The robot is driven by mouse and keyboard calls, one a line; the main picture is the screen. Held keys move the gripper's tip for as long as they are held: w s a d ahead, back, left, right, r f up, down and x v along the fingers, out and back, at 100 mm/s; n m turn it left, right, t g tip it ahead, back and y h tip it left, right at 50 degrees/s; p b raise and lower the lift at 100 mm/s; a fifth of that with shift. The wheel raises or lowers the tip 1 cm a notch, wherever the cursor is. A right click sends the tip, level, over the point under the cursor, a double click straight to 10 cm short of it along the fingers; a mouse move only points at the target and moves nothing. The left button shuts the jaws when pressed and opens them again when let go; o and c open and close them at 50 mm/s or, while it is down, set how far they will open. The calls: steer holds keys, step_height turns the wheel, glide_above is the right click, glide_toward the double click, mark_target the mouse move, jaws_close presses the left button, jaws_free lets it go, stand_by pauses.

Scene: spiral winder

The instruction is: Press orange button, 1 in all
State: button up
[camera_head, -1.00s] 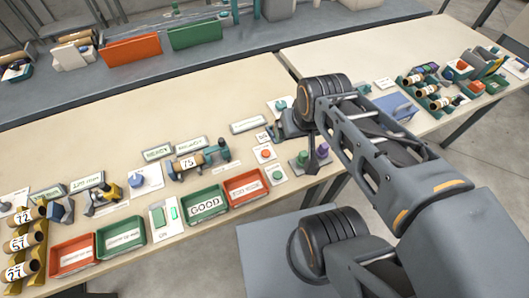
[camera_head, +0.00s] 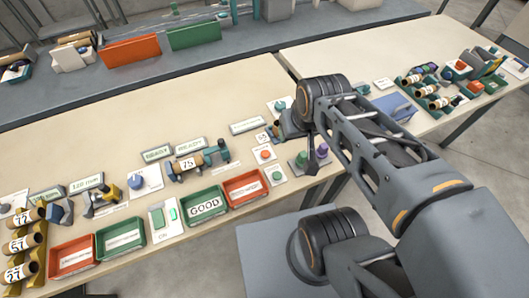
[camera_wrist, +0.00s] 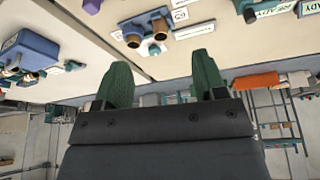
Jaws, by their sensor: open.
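A round orange button (camera_head: 265,155) sits on a small white plate near the front edge of the left table. A green button (camera_head: 277,175) is just in front of it. My gripper shows in the wrist view with two green fingers (camera_wrist: 162,84) spread apart and nothing between them. The orange button cannot be made out in the wrist view.
Red and green trays (camera_head: 205,204) line the front edge left of the button. A spool labelled 75 (camera_head: 190,164) lies behind the trays. Another orange-red button (camera_head: 475,87) is on the right table.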

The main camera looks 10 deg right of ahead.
jaws_close()
stand_by(0.4)
stand_by(0.9)
